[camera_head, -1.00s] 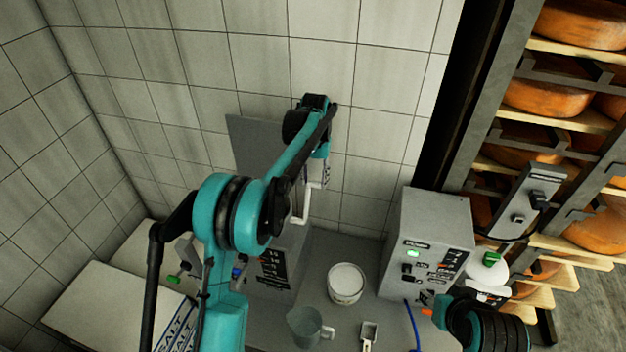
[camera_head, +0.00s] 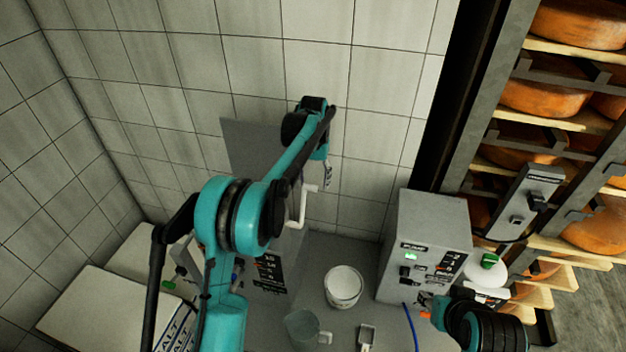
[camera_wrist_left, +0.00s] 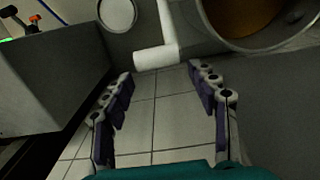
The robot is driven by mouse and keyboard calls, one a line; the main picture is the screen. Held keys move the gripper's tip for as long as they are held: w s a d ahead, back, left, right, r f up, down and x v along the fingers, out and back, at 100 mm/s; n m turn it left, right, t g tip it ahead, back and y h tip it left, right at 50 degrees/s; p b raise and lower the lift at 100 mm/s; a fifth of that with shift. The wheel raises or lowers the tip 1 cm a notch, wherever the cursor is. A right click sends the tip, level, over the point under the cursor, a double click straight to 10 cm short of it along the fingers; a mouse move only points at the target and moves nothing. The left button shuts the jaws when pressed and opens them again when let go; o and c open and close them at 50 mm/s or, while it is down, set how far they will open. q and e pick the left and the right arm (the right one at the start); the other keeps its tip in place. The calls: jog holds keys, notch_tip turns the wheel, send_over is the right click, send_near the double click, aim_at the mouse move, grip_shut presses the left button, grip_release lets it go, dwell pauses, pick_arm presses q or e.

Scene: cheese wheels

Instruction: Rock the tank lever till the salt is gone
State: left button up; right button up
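The grey tank (camera_head: 262,150) stands against the tiled wall, with a dark labelled panel on its front. Its white crank-shaped lever (camera_head: 301,207) sticks out on the right side. In the left wrist view the lever's white grip (camera_wrist_left: 156,57) lies just beyond my fingertips, apart from them. My left gripper (camera_head: 327,176) hangs beside the lever; its two fingers (camera_wrist_left: 160,75) are spread and empty. A round opening with brown contents (camera_wrist_left: 243,14) shows at the wrist view's top right. No salt inside the tank can be made out. My right gripper (camera_head: 437,313) is low at the right, its fingers unclear.
A white bucket (camera_head: 343,286), a clear jug (camera_head: 302,328) and a metal scoop (camera_head: 366,335) stand on the counter. A grey pump box (camera_head: 428,240) with a green light is right of them. Salt bags (camera_head: 100,300) lie at left. Cheese shelves (camera_head: 560,150) fill the right.

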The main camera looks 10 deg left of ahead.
pick_arm(q)
notch_tip(320, 180, up, 12)
dwell(0.6)
jog(key=shift+s, duration=0.1)
dwell(0.6)
